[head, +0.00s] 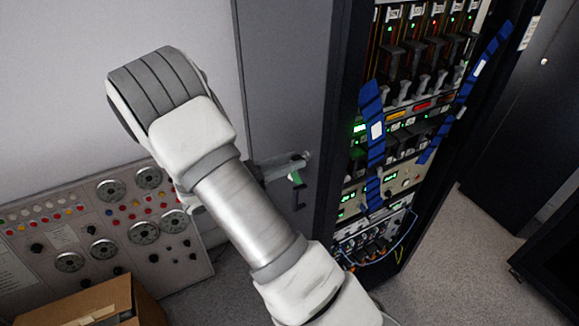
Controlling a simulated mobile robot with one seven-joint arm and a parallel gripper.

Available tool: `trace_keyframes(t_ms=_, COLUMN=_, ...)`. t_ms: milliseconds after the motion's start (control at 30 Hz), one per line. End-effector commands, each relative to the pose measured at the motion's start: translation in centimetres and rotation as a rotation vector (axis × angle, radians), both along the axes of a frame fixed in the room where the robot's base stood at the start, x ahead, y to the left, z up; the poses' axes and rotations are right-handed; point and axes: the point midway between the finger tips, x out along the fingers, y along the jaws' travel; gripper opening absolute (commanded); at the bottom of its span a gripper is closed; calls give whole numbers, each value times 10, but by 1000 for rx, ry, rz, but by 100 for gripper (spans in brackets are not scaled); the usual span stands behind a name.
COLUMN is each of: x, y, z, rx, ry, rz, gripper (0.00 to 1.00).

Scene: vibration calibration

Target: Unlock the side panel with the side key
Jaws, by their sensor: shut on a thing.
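The grey side panel (285,75) of the tall equipment cabinet stands upright in the middle of the head view. My gripper (300,162) is in front of the panel's lower part and partly hidden by my arm. It is shut on the side key (296,178), of which a small green part shows below the fingers. A dark handle or lock fitting (300,197) shows on the panel just below the key. I cannot tell whether the key touches the panel or sits in a lock.
The open rack front (400,150) with modules, blue straps (372,125) and cables is right of the panel. A control board (100,235) with dials leans at the left wall. A cardboard box (95,300) is at bottom left. Carpet floor (440,255) is clear at right.

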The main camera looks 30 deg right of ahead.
Motion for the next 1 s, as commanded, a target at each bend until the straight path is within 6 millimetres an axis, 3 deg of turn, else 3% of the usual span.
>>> trace_keyframes(t_ms=300, x=0, y=0, z=0, rx=3, ry=-148, rz=1, gripper=0)
trace_keyframes(t_ms=867, x=0, y=0, z=1, rx=5, ry=-185, rz=1, gripper=0)
trace_keyframes(t_ms=900, x=0, y=0, z=1, rx=5, ry=-185, rz=1, gripper=41)
trace_keyframes(t_ms=967, x=0, y=0, z=1, rx=5, ry=-185, rz=0, gripper=50)
trace_keyframes(t_ms=1000, x=0, y=0, z=1, rx=5, ry=-184, rz=0, gripper=50)
